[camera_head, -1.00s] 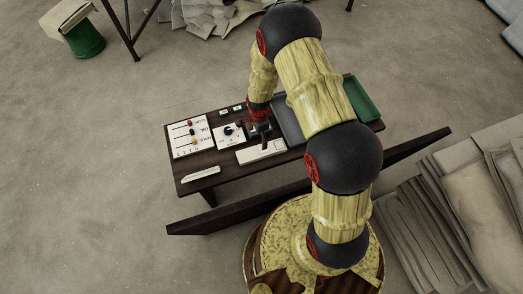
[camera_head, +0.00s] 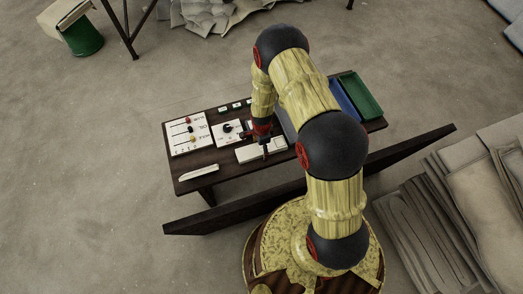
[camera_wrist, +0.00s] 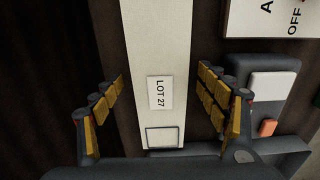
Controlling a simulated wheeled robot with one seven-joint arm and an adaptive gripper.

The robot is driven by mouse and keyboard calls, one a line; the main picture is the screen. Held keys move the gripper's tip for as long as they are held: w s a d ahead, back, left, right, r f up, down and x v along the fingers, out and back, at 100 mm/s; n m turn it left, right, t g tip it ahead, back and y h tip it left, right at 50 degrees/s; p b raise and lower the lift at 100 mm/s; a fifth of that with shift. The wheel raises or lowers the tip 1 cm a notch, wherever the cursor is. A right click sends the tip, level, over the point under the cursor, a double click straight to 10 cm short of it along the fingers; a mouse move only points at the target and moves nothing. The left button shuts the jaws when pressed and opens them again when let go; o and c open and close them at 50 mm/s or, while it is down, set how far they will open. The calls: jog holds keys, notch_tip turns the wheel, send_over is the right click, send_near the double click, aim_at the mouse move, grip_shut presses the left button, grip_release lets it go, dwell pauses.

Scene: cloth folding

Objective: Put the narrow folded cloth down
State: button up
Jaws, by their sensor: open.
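The narrow folded cloth is a flat white strip (camera_head: 262,151) lying on the dark table (camera_head: 226,175), near its front edge. In the wrist view the cloth (camera_wrist: 158,45) runs up the picture between my fingers, with a "LOT 27" label and a small outlined square on it. My gripper (camera_head: 265,146) is over the cloth in the head view. In the wrist view my gripper (camera_wrist: 162,92) is open, one finger on each side of the strip, with gaps between. Whether the fingertips touch the table cannot be told.
A white panel with coloured sliders (camera_head: 188,134) and a knob panel (camera_head: 228,133) stand left of my gripper. A blue tray (camera_head: 343,99) and a green tray (camera_head: 361,95) are at the right. A small white strip (camera_head: 199,173) lies front left. A dark beam (camera_head: 215,217) runs before the table.

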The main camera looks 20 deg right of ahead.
jog(key=shift+r, duration=0.1)
jog(key=shift+c, duration=0.2)
jog(key=c, duration=1.4)
jog(key=shift+r, duration=0.15)
